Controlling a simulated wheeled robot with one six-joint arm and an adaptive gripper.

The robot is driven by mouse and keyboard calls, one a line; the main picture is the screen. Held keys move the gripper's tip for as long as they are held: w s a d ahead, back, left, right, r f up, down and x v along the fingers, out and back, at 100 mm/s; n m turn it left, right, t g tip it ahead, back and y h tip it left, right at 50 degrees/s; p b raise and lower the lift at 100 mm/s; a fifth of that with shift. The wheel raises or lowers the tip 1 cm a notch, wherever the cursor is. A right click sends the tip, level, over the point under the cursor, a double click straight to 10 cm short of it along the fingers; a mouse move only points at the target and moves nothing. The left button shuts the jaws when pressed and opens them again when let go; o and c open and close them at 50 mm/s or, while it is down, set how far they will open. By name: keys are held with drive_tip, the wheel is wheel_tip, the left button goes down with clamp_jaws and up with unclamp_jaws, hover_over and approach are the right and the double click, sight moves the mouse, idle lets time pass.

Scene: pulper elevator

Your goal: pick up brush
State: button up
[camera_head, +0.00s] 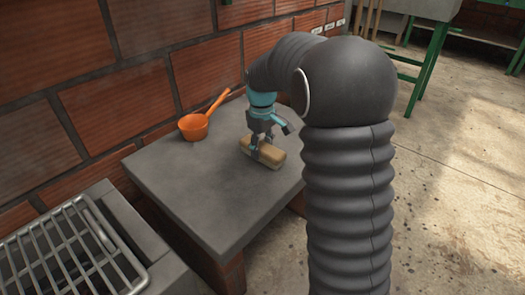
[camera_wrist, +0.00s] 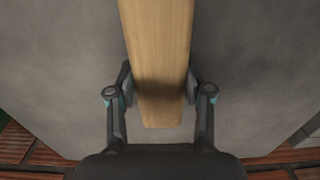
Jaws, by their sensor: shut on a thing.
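The brush (camera_head: 263,152) has a light wooden, block-like body and is at the grey slab, towards its far right part. In the wrist view the brush (camera_wrist: 158,55) runs from the top edge down between my fingers. My gripper (camera_head: 259,147) points down from above and is shut on it. In the wrist view my gripper (camera_wrist: 159,88) has one finger against each long side of the wood. The bristles are hidden. I cannot tell whether the brush rests on the slab or is just above it.
An orange ladle (camera_head: 196,126) stands on the grey slab (camera_head: 190,185) to the left, near the brick wall (camera_head: 120,105). A metal grate (camera_head: 70,255) lies at the lower left. A green-legged table (camera_head: 425,65) stands at the upper right. Open floor lies to the right.

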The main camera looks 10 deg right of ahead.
sight(263, 146)
drive_tip(key=shift+r, duration=0.1)
drive_tip(key=shift+r, duration=0.5)
wheel_tip(263, 146, up, 4)
drive_tip(key=shift+s+d+f+p, duration=0.15)
drive_tip(key=shift+f+p, duration=0.1)
drive_tip(key=shift+p, duration=0.35)
drive_tip(key=s+d+r, duration=0.4)
drive_tip(key=s+r, duration=0.2)
drive_tip(key=s, duration=0.4)
drive_tip(key=shift+s+d+r+p, duration=0.2)
drive_tip(key=shift+p, duration=0.25)
